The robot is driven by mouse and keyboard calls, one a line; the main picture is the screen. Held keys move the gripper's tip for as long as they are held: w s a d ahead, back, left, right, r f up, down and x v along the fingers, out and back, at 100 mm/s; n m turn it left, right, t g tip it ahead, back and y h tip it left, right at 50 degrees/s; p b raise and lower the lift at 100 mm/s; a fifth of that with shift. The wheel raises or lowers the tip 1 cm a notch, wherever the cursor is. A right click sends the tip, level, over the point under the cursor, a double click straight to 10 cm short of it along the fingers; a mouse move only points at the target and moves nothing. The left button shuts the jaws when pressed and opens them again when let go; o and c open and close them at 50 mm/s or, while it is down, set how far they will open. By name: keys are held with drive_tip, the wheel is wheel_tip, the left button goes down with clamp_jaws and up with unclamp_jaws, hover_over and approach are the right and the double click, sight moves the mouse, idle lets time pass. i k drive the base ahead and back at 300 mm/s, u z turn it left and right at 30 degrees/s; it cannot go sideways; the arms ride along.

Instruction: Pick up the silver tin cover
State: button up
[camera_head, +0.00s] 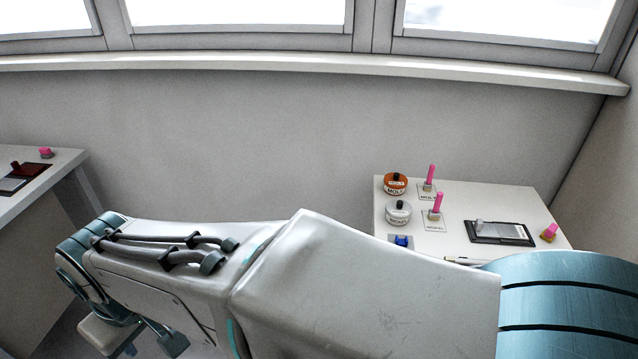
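The cover has a small black knob. An orange-topped tin (396,184) with a similar knob stands just behind it. My arm crosses the lower part of the view, with its far end at the lower left, well away from the silver tin.
Two pink upright pieces (437,206) stand on labelled cards right of the tins. A blue item (402,241) sits in front. A dark tray (500,232) and a pink-and-yellow item (549,232) lie farther right. Another table (60,163) stands at the left.

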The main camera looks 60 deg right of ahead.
sight(397, 209)
drive_tip(key=i, duration=1.65)
drive_tip(key=z, duration=3.8)
drive_tip(key=i, duration=1)
drive_tip(key=z, duration=0.05)
